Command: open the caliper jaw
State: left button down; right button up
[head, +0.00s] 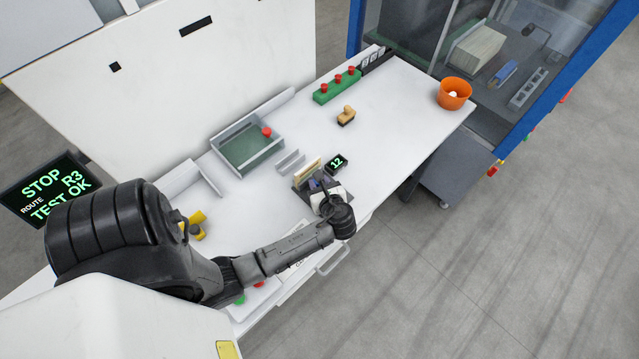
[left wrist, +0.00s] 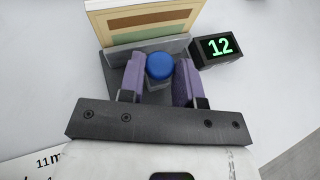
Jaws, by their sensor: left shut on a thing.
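The caliper sits on the white bench, with a dark base (left wrist: 117,75) and a grey upright jaw plate (left wrist: 120,52) against a cream and brown layered block (left wrist: 150,18). The block also shows in the head view (head: 307,171). A blue round-topped knob (left wrist: 160,66) stands on the near side of the plate. My left gripper (head: 320,184) is at the caliper; in the left wrist view its purple fingers (left wrist: 160,80) are closed on either side of the knob. A small black display (left wrist: 219,48) beside it reads 12; it is also in the head view (head: 336,162). My right gripper is not visible.
Grey rails (head: 290,163) and a green-floored tray (head: 222,150) lie left of the caliper. A wooden-handled stamp (head: 346,116), a green block with red knobs (head: 337,88) and an orange bin (head: 454,93) stand beyond. The bench right of the display is clear.

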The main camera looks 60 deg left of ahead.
pick_arm(q)
jog(key=shift+w+d+r+p, duration=0.2)
jog(key=shift+d+p, duration=0.35)
jog(key=shift+p, duration=0.15)
jog(key=shift+w+d+p, duration=0.3)
jog(key=shift+d+p, duration=0.25)
jog(key=shift+d, duration=0.4)
jog(key=shift+f, duration=0.15)
jog(key=c, duration=1.2)
grip_release()
jog(key=shift+o, duration=1)
jog(key=shift+d, duration=0.1)
jog(key=shift+o, duration=0.8)
